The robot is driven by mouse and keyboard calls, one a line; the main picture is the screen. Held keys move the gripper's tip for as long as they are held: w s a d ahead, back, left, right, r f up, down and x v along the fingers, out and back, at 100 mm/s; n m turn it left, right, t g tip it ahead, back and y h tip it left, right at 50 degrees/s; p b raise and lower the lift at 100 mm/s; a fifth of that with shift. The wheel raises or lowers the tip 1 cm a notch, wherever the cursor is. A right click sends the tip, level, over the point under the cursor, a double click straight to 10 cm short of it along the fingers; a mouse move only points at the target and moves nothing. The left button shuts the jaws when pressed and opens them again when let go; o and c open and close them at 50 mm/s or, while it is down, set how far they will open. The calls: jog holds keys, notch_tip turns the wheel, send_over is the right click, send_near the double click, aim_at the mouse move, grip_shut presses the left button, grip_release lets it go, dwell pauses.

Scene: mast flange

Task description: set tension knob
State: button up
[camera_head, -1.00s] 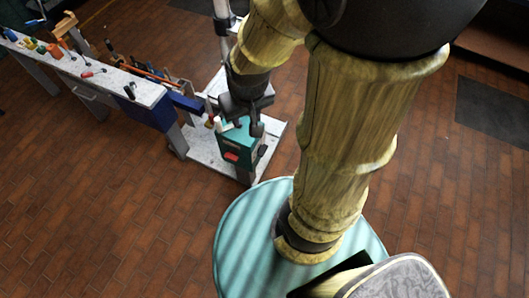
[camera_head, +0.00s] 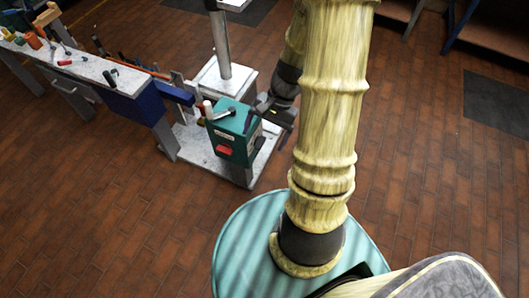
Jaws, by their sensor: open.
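A teal box-shaped machine (camera_head: 237,124) stands on a pale base plate at the foot of a mast. Its near face carries a red panel (camera_head: 224,150). A small red and white part and a dark lever-like part sit on its top. My gripper (camera_head: 268,120) is dark and open, at the right side of the teal box, with its fingers close to that side. I cannot tell whether it touches the box. The tension knob cannot be made out clearly; the gripper covers part of the right side.
A grey mast (camera_head: 220,45) rises behind the box. A workbench (camera_head: 85,62) with several tools runs along the left, its blue end near the box. The brick floor (camera_head: 410,160) to the right is clear, with a dark mat (camera_head: 497,102) farther off.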

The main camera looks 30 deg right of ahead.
aim_at(260, 142)
jog(key=w+d+f+m+t+y+b, duration=0.25)
jog(key=d+f+m+y+b, duration=0.2)
jog(key=f+b, duration=0.55)
jog(key=w+d+f+m+t+y+b, duration=0.1)
jog(key=d+f+m+t+y+b, duration=0.4)
jog(key=f, duration=0.9)
jog(key=d+f+m+t+h+b, duration=0.3)
jog(key=d+f+m+t+b, duration=0.5)
jog(key=d+f+m+b, duration=0.1)
notch_tip(260, 142, down, 3)
jog(key=shift+d+r+b, duration=0.1)
jog(key=shift+d+b, duration=0.4)
jog(key=shift+b, duration=0.65)
jog(key=shift+h, duration=0.25)
jog(key=b+x, duration=0.4)
jog(key=x, duration=1.3)
jog(key=shift+w+a, duration=0.1)
jog(key=shift+w, duration=0.05)
jog(key=shift+r, duration=0.1)
jog(key=c, duration=1)
